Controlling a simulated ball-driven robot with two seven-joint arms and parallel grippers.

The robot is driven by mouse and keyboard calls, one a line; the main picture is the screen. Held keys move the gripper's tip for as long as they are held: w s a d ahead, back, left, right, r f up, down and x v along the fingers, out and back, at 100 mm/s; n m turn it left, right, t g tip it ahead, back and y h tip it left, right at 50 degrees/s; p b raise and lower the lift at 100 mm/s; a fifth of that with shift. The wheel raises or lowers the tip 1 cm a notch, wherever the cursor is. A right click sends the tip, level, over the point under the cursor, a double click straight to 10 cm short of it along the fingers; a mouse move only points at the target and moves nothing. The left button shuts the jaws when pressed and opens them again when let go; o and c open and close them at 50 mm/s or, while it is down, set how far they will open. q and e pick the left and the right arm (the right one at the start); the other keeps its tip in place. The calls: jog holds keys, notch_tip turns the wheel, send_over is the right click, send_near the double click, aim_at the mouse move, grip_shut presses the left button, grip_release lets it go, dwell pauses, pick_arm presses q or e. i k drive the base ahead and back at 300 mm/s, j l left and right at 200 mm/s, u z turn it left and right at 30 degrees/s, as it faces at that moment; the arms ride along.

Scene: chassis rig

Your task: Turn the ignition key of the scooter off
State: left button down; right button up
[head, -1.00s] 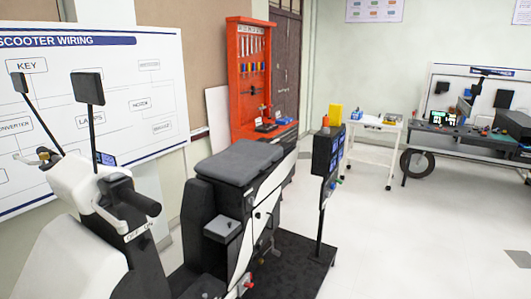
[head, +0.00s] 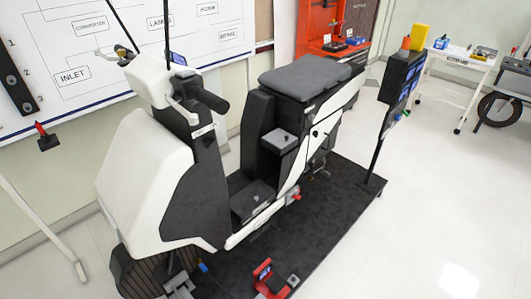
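The scooter (head: 140,190) stands on a dark platform (head: 320,205), its white front to the left and its grey seat (head: 305,75) to the right. Its black handlebar grip (head: 208,97) points toward me. A small white label (head: 201,132) sits on the black column below the grip, too small to read now. I cannot make out the ignition key itself or its position. Neither of my grippers is in view.
A wiring board (head: 110,45) hangs behind the scooter. A black panel on a post (head: 400,75) stands at the platform's right. A red and black item (head: 268,278) lies near the platform's front edge. The white floor (head: 455,200) at right is clear.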

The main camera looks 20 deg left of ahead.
aim_at(210, 142)
jog(key=i+u, duration=0.1)
jog(key=u, duration=0.6)
